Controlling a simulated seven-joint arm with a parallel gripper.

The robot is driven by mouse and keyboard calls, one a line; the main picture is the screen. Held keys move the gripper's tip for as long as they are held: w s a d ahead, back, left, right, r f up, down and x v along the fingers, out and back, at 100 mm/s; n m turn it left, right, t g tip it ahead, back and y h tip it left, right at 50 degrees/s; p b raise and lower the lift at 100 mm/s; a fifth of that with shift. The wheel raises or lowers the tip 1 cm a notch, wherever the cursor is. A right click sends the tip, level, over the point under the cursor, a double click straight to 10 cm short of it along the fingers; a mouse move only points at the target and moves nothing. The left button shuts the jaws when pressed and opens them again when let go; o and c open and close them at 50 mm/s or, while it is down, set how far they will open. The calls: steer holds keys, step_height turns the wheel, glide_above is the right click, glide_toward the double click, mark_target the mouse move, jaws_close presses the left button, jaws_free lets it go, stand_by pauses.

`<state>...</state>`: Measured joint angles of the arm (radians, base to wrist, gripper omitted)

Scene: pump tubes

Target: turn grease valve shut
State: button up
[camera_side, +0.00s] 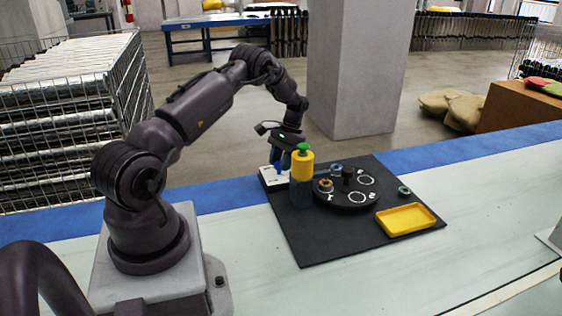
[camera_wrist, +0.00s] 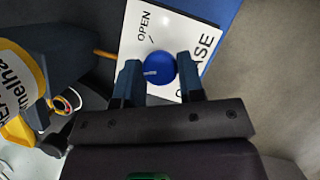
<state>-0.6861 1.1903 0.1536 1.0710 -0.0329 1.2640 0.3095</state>
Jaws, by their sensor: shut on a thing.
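The grease valve is a round blue knob (camera_wrist: 160,66) on a white label plate (camera_wrist: 133,42), seen in the wrist view. OPEN is printed on the plate, and part of another word ending in ASE shows to the right. A pale pointer mark on the knob points left in that view. My gripper (camera_wrist: 158,78) has one finger on each side of the knob and is shut on it. In the side view my gripper (camera_side: 282,160) reaches down over the white plate (camera_side: 267,181), behind the yellow container; the knob is mostly hidden by the fingers.
A yellow container with a green top (camera_side: 302,163) stands close beside my gripper.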

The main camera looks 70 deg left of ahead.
steer(key=shift+a+n+t+h, duration=0.1)
steer(key=shift+n+t+h, duration=0.35)
steer(key=shift+n, duration=1.25)
steer(key=o, duration=0.9)
steer(key=v, duration=1.3)
steer(key=shift+a, duration=0.2)
